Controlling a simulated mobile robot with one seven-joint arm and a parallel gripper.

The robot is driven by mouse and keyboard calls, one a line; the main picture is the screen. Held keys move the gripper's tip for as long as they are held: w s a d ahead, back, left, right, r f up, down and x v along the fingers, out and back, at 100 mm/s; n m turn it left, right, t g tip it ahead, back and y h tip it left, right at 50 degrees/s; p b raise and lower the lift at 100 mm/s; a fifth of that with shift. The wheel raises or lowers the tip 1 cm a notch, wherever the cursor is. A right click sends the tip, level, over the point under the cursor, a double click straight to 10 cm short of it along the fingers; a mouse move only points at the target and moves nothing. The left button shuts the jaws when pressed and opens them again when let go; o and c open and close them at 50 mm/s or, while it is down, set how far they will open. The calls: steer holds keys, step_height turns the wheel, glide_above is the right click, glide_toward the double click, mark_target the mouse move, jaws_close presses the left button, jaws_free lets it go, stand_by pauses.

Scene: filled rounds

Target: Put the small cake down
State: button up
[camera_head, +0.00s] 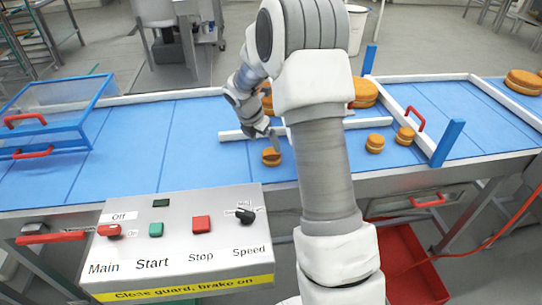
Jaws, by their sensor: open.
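A small cake (271,157), round and golden brown with a pale filling line, sits on the blue conveyor belt (140,150) just left of my arm. My gripper (272,142) is directly above and behind this cake, pointing down, with its jaws open. The fingertips are small in the picture, and I cannot tell whether they touch the cake. Two more small cakes, one (375,143) and another (405,136), stand on the belt to the right of my arm.
Larger cakes stand behind the white guide rails, one (364,92) partly hidden by my arm and one (523,82) far right. A clear blue-framed guard (60,110) covers the belt's left part. A control box (180,240) stands in front. A red crate (410,265) is below.

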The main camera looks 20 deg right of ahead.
mark_target(271, 153)
steer(key=x, duration=0.8)
steer(key=shift+d+f, duration=0.1)
steer(key=shift+d, duration=0.2)
steer(key=c, duration=0.8)
